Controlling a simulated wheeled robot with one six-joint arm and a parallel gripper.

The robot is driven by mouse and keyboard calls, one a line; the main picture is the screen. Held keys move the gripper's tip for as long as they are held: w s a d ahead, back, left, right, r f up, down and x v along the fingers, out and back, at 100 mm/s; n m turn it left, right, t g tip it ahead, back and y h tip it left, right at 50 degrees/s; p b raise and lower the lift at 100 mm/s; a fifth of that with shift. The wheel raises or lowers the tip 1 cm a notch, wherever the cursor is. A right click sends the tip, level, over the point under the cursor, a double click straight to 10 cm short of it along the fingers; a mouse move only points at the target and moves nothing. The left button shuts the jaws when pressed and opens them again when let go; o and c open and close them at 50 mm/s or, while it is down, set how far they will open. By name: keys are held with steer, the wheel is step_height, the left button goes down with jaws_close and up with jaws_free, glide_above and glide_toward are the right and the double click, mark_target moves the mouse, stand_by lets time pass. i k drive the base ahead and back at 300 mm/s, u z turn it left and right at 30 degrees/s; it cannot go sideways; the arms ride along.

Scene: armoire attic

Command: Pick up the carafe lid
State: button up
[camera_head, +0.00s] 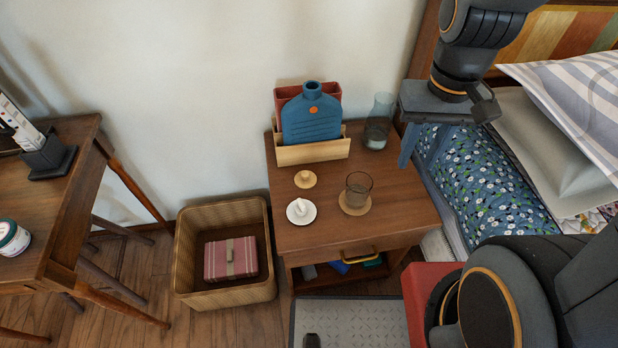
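A small round tan lid with a knob (305,180) lies on the wooden nightstand (400,212), in front of the wooden holder; it looks like the carafe lid. A clear glass carafe (378,121) with some water stands uncovered at the nightstand's back right. My gripper (448,136) is above and right of the carafe, at the bed side, well apart from the lid. Its fingers are spread, with nothing seen between them.
A white dish with a small white object (301,211) lies just in front of the lid. A drinking glass (358,188) stands on a coaster to the right. A wooden holder (315,153) with a blue bottle-shaped item (311,119) stands behind. A wicker basket (224,299) is left below.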

mark_target(304, 179)
steer(key=k, duration=1.6)
steer(key=u, duration=0.85)
steer(key=i, duration=1.65)
steer(key=z, duration=0.45)
